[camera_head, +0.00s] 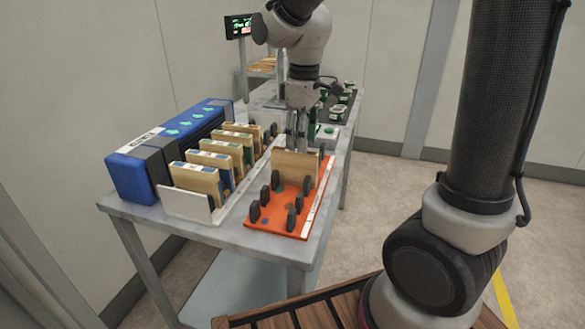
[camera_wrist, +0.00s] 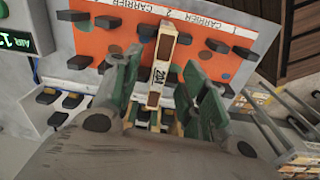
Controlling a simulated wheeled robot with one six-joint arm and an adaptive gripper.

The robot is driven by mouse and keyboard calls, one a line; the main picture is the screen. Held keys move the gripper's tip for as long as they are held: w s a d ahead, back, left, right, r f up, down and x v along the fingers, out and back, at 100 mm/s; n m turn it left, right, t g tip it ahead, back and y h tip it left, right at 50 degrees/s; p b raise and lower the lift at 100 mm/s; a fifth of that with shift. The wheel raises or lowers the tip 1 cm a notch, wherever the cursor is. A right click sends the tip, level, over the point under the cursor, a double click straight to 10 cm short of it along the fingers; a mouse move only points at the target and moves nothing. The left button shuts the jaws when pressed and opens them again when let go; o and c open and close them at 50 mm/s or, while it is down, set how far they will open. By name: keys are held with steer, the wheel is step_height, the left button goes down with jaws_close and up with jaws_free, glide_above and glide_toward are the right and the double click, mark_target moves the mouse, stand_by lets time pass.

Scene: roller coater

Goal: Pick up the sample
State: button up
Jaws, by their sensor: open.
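The likely sample is a light wooden panel (camera_head: 295,168) standing upright on the orange carrier board (camera_head: 262,222), among black pegs. My gripper (camera_head: 297,143) points down at the panel's top edge. In the wrist view the panel (camera_wrist: 154,83) shows edge-on with a white label between two brown patches. My green-grey fingers (camera_wrist: 158,76) are apart, one on each side of it. Whether they touch it I cannot tell. Several similar panels (camera_head: 198,180) stand in a white rack (camera_head: 186,206) to the left. The sample's lower part is partly hidden by pegs.
A long blue and grey box (camera_head: 130,177) with green arrows stands behind the rack. Several dark pegs (camera_head: 292,218) rise from the board around the panel. A green-and-white device (camera_head: 328,131) and small round items (camera_head: 337,112) are farther back. The table's front edge (camera_head: 283,254) is clear.

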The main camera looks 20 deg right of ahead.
mark_target(293, 183)
steer(key=shift+w+a+f+n, duration=0.25)
steer(key=shift+w+a+f, duration=0.05)
steer(key=shift+a+f, duration=0.2)
steer(key=shift+w+a+f+n, duration=0.25)
steer(key=shift+w+a+f, duration=0.1)
steer(key=shift+a, duration=0.15)
step_height(293, 183, down, 8)
steer(key=shift+d+r, duration=0.1)
jaws_close()
